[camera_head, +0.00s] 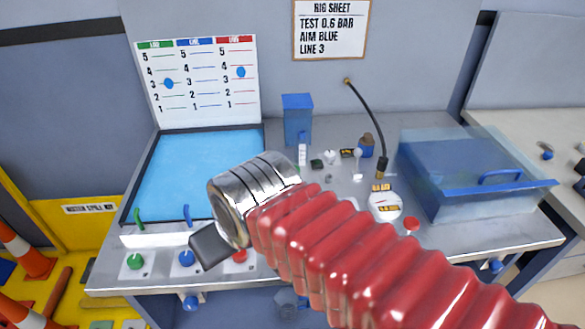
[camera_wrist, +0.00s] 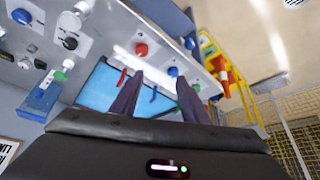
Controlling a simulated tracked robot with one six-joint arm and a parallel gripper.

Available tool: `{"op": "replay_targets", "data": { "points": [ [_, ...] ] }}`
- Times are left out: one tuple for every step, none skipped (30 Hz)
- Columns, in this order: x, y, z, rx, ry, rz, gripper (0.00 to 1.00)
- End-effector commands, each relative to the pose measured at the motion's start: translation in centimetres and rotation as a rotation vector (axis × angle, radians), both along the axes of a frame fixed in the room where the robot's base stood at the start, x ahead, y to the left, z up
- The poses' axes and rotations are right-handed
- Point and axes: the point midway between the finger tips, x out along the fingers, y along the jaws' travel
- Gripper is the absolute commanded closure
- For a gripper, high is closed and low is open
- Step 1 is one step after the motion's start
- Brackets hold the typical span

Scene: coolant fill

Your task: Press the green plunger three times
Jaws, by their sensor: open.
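The green plunger (camera_head: 136,261) stands on a white plate at the front left of the bench in the head view. The blue plunger (camera_head: 187,258) and the red plunger (camera_head: 240,256) stand in the same row to its right. My gripper (camera_head: 208,250) is above the front edge, over the space between the blue and red plungers, right of the green one. In the wrist view my gripper (camera_wrist: 157,92) has its two dark fingers apart and nothing between them. The red plunger (camera_wrist: 141,49) and blue plunger (camera_wrist: 173,71) also show there.
Green (camera_head: 138,217) and blue (camera_head: 187,213) levers stand behind the row, before a blue-surfaced basin (camera_head: 175,170). A gauge board (camera_head: 198,82) stands behind, with blue markers in the green and red columns. A clear-lidded blue box (camera_head: 450,175) is at right. Cones (camera_head: 25,250) stand left.

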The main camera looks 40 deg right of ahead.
Motion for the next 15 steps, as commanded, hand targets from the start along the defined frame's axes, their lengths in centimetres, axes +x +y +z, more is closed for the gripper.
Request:
{"op": "replay_targets", "data": {
  "points": [
    [0.0, -0.1, 0.0, 0.0, 0.0, -0.004, 0.62],
    [0.0, -0.2, 0.0, 0.0, 0.0, -0.008, 0.64],
    [0.0, -0.4, -0.1, 0.0, 0.003, -0.015, 0.67],
    [0.0, -0.6, -0.1, 0.0, 0.006, -0.021, 0.69],
    [0.1, -0.8, -0.3, 0.0, 0.013, -0.028, 0.71],
    [0.1, -1.2, -0.7, 0.001, 0.025, -0.042, 0.74],
    [0.2, -1.5, -1.0, 0.001, 0.036, -0.053, 0.76],
    [0.3, -1.8, -1.2, 0.002, 0.045, -0.063, 0.78],
    [0.4, -2.2, -1.5, 0.002, 0.058, -0.078, 0.81],
    [0.6, -2.6, -1.6, 0.003, 0.066, -0.089, 0.83],
    [0.8, -2.9, -1.7, 0.003, 0.073, -0.101, 0.85],
    [1.1, -3.4, -1.8, 0.005, 0.084, -0.118, 0.88],
    [1.4, -3.8, -1.8, 0.006, 0.091, -0.13, 0.9],
    [1.7, -4.3, -1.8, 0.007, 0.097, -0.143, 0.92],
    [2.1, -4.8, -1.8, 0.008, 0.104, -0.158, 0.95]
  ]
}}
